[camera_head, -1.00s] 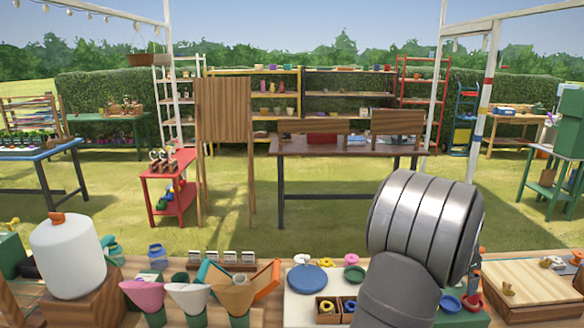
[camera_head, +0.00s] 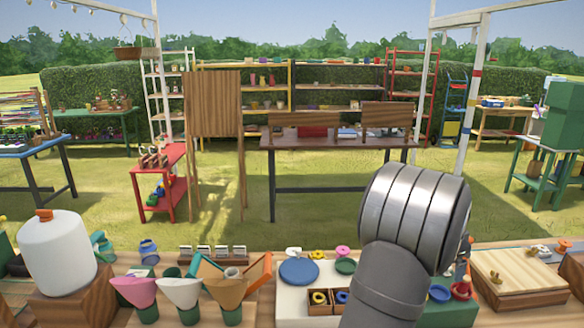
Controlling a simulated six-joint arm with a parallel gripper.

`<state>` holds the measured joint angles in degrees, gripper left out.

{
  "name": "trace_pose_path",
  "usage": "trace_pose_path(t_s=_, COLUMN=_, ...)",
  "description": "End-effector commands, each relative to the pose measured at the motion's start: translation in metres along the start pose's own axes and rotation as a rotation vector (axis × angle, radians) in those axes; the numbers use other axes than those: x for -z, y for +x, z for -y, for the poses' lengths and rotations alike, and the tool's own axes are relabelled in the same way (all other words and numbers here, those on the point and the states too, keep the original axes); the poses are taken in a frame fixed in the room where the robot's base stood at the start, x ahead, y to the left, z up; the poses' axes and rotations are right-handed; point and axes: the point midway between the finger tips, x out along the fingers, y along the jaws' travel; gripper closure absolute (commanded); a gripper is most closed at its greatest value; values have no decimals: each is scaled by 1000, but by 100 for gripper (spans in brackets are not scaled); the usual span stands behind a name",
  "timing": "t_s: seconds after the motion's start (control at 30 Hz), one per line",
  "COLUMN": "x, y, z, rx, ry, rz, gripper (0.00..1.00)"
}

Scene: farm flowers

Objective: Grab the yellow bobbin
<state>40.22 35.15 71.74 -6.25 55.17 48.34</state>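A small yellow ring-shaped piece (camera_head: 317,254) lies on the workbench, behind a blue disc (camera_head: 298,271) and beside a pink piece (camera_head: 343,251). Another yellow ring-shaped piece (camera_head: 319,298) sits in the left compartment of a small wooden box (camera_head: 322,312). A blue ring-shaped piece (camera_head: 342,297) is in the right compartment. Both yellow pieces look like bobbins, and I cannot tell which one is meant. My arm's grey metal links stand just right of the box and cover part of the bench. My gripper is out of view.
A green disc (camera_head: 345,267) lies right of the blue disc. Pink, white and tan cones (camera_head: 180,293) stand at the left front. A white bottle (camera_head: 57,255) is at the far left. A wooden board (camera_head: 519,274) lies at the right.

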Motion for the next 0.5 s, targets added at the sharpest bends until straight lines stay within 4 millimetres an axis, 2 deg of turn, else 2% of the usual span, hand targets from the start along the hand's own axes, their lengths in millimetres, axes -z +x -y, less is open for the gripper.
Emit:
trace_pose_path(t_s=0.03, x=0, y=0, z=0, rx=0, ry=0, rz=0, gripper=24)
trace_pose_path(t_s=0.17, x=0, y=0, z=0, rx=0, ry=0, rz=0, gripper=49)
trace_pose_path(t_s=0.2, x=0, y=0, z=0, rx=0, ry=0, rz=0, gripper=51)
trace_pose_path(t_s=0.5, x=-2, y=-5, z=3, rx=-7, ry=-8, rz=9, gripper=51)
